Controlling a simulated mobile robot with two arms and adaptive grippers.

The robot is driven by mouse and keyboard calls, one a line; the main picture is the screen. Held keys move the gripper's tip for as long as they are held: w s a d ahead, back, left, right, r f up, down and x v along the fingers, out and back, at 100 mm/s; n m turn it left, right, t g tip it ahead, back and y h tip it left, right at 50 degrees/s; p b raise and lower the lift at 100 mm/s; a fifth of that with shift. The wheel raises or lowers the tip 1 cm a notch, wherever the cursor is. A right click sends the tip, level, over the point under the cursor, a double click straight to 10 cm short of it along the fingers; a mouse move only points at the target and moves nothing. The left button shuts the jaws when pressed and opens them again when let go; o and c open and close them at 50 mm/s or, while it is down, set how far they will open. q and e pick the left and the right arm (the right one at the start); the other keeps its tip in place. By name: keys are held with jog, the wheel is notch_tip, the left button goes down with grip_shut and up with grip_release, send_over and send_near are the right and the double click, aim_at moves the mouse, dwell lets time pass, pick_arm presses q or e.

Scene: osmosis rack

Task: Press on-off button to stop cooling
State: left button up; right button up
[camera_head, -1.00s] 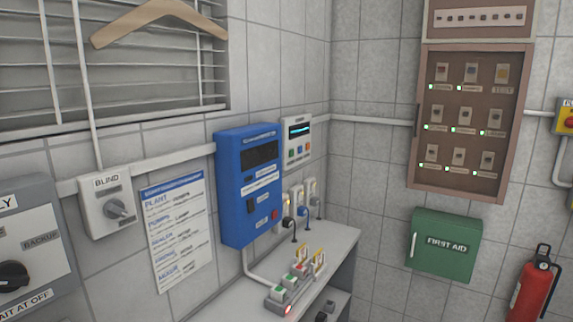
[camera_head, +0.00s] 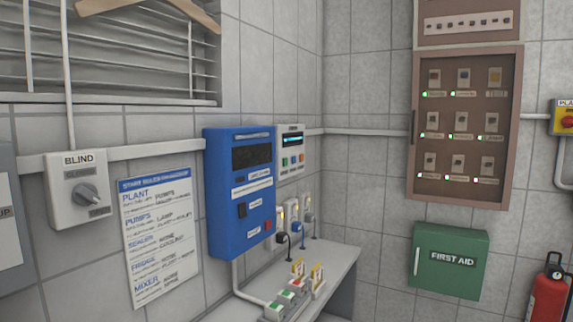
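A blue wall box (camera_head: 240,190) hangs on the left wall, with a dark display at its top, a dark switch (camera_head: 242,210) and a small red button (camera_head: 267,225) low on its right. Its small labels are too blurred to read. Behind it is a white control unit (camera_head: 292,150) with a lit cyan display and a row of small coloured buttons. I cannot tell which of these is the cooling on-off button. Neither of my grippers is in view.
A grey bench (camera_head: 335,262) below carries a power strip (camera_head: 290,297) with several switches; plugs and cables sit above it. A blind knob (camera_head: 85,195), a rules sheet (camera_head: 160,238), a brown breaker cabinet (camera_head: 464,125), a first aid box (camera_head: 450,262) and an extinguisher (camera_head: 548,295) surround it.

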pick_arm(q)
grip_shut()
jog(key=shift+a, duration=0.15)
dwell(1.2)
